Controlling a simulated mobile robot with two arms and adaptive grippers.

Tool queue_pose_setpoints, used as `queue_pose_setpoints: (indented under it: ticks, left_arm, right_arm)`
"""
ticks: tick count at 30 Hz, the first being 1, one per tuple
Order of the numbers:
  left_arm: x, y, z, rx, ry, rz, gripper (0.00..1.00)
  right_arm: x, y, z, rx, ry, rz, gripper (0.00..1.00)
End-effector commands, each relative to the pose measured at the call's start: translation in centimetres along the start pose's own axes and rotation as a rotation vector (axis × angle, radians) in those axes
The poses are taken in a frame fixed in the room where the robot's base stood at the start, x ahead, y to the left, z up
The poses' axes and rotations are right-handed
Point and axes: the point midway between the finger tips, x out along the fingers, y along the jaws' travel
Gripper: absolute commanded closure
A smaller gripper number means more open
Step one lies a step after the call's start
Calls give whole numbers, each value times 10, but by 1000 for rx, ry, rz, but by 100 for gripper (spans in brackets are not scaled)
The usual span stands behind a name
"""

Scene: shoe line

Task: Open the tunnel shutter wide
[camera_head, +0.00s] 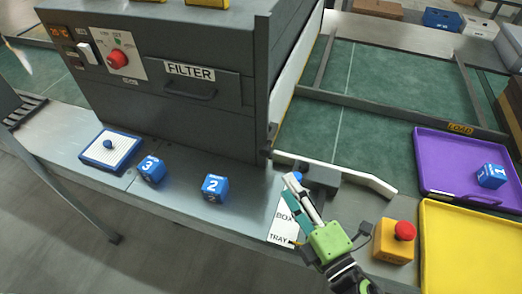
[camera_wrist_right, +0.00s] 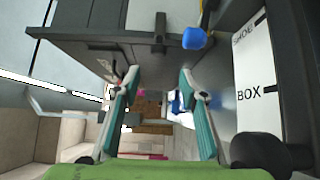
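The grey tunnel machine (camera_head: 165,110) stands on the bench, with a FILTER drawer on its front. A blue knob (camera_head: 297,176) shows by its lower right corner, partly behind my right gripper (camera_head: 291,187). The knob also shows in the right wrist view (camera_wrist_right: 194,38), above and just right of the open fingers of my right gripper (camera_wrist_right: 159,76). Nothing is between the fingers, and they look apart from the knob. I cannot clearly make out the shutter panel or how far open it is. My left gripper is not in view.
A label strip (camera_head: 281,222) reading BOX and TRAY lies below the gripper. An emergency stop (camera_head: 394,240) stands to its right. Blue numbered cubes (camera_head: 214,187) sit on the bench front. A purple tray (camera_head: 455,180) and a yellow tray (camera_head: 465,255) are at right.

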Motion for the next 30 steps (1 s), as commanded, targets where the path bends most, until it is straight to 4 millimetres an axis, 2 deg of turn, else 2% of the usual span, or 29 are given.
queue_pose_setpoints:
  ticks: [5,21,25,30]
  left_arm:
    - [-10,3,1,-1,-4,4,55]
    - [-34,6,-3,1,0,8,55]
    - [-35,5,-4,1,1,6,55]
    - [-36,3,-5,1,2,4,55]
  right_arm:
    - [18,5,0,0,0,3,61]
    - [118,4,0,1,-1,2,61]
    - [130,2,1,2,-2,0,61]
    - [136,2,0,2,-1,0,61]
